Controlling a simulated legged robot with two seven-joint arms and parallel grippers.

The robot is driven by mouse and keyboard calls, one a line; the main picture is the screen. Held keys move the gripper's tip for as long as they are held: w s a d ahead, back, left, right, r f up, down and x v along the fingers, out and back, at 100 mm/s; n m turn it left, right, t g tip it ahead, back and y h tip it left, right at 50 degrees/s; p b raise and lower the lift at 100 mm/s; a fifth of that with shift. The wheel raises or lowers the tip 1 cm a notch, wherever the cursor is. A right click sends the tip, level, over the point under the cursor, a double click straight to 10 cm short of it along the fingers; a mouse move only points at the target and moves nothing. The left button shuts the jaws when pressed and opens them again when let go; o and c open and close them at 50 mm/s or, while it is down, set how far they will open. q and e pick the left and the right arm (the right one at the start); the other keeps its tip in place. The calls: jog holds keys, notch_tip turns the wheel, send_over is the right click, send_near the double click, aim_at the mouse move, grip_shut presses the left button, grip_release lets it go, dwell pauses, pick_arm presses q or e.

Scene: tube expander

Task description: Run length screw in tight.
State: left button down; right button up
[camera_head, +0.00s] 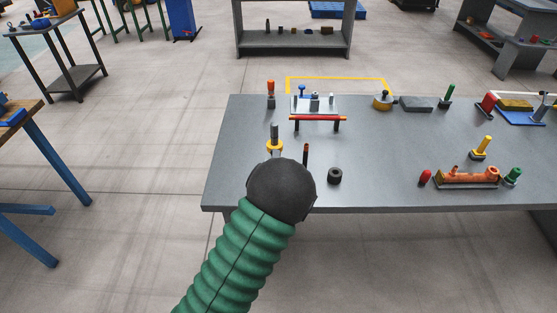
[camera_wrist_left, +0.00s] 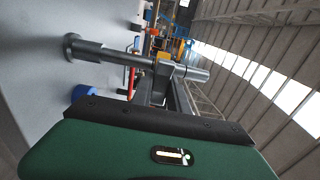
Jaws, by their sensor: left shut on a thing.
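A slim grey metal rod (camera_wrist_left: 120,55) stands out from the grey surface in the left wrist view, with a wider collar at its far end close to that surface. My left gripper (camera_wrist_left: 172,85) is shut on the rod near its thicker free end. In the head view a grey cylinder (camera_head: 274,131) with a yellow ring (camera_head: 275,146) below it shows just beyond my black wrist, which hides the lower part. I cannot tell which part is the length screw, or whether the collar touches the surface. My right gripper is not in view.
On the grey table (camera_head: 385,170), a plate fixture (camera_head: 315,105) and a red bar (camera_head: 318,118) stand beyond my wrist. A dark ring (camera_head: 334,176) and a thin brown-topped peg (camera_head: 306,154) are close at its right. A copper-coloured assembly (camera_head: 468,177) lies farther right.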

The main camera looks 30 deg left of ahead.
pick_arm(q)
jog(key=shift+s+a+r, duration=0.15)
jog(key=shift+a+r, duration=0.05)
jog(key=shift+a, duration=0.2)
jog(key=c, duration=1.6)
grip_release()
jog(key=o, duration=0.3)
jog(key=shift+s+a, duration=0.1)
jog(key=shift+a, duration=0.05)
jog(key=shift+f, duration=0.15)
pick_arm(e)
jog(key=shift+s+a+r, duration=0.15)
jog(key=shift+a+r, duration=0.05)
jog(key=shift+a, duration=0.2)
pick_arm(q)
jog(key=p+v, duration=0.6)
jog(key=v, duration=1)
jog(key=shift+s+d+f+p, duration=0.1)
jog(key=shift+s+d+p, duration=0.2)
jog(key=shift+d+p, duration=0.1)
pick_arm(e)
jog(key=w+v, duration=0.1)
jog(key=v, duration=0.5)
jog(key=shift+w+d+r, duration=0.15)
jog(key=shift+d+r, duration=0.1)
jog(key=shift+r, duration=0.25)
